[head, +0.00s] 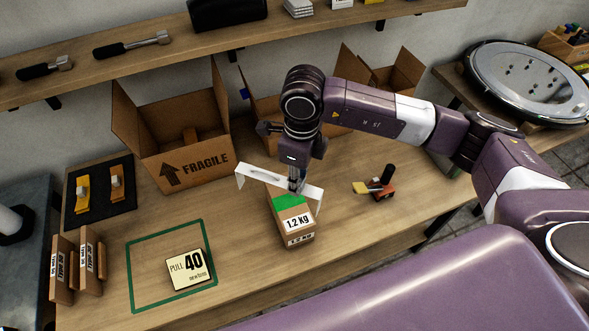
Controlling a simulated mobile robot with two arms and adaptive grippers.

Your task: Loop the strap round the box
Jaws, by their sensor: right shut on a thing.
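A small brown box (277,218) with a "1.2 Kg" label and a green patch on top stands near the middle of the bench. A stiff white strap (260,175), bent down at both ends, spans across the box's far part. Its left end sticks out well past the box; its right end hangs by the box's right side. My right gripper (295,185) points down, shut on the strap near its middle. I cannot tell whether the strap touches the box. The far part of the box is partly hidden by the strap and gripper. My left gripper is out of view.
A "PULL 40 newtons" card (191,270) lies in a green outline (134,276) on the bench. An open "FRAGILE" carton (190,150) stands behind. A small orange-and-black tool (380,185) lies right of the box. A shelf (170,42) runs overhead.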

